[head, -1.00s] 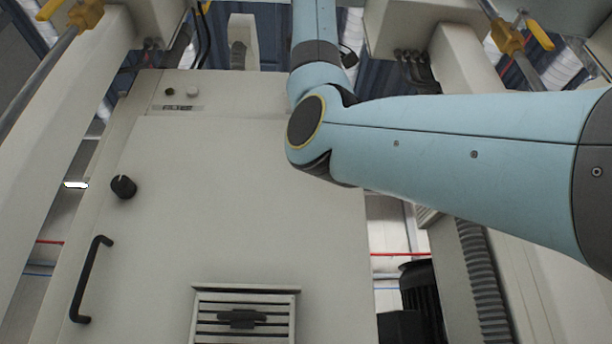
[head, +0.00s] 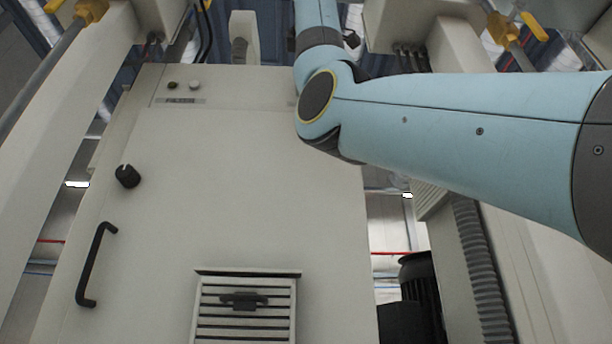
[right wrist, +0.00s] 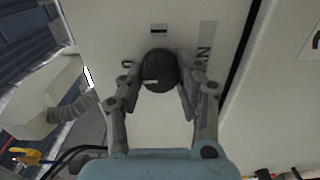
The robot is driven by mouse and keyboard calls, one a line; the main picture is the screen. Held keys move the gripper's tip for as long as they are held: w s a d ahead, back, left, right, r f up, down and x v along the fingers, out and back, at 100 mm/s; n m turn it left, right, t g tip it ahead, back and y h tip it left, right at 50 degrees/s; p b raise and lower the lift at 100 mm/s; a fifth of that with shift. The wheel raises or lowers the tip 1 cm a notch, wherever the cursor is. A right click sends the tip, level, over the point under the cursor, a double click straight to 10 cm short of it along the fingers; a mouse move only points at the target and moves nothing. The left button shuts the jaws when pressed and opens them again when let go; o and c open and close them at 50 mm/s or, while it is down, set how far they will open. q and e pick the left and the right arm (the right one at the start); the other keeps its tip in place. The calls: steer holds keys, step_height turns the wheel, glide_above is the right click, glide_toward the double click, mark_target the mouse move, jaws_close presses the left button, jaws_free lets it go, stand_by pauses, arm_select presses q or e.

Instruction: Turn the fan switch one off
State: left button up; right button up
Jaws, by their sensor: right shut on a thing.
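In the right wrist view, a dark round switch knob (right wrist: 158,70) sits on a pale panel (right wrist: 112,22). A short white mark shows on the knob's face, left of its middle and lying nearly level. An "ON" label (right wrist: 205,56) is to the right of the knob, and a partly hidden letter is to its left. My right gripper (right wrist: 161,78) is shut on the knob, one finger on each side. In the head view my right arm reaches up to the top of the cabinet, and its gripper is out of sight. My left gripper is in neither view.
In the head view the pale cabinet (head: 230,150) has a black knob (head: 127,176), a black handle (head: 95,264), a vent (head: 245,308) and two small buttons, one being a white button (head: 195,85). Beams and pipes stand close on both sides.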

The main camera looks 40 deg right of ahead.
steer(key=o, duration=1.1)
steer(key=shift+a, duration=0.1)
steer(key=shift+o, duration=0.2)
steer(key=v, duration=1.2)
steer(key=shift+f, duration=0.1)
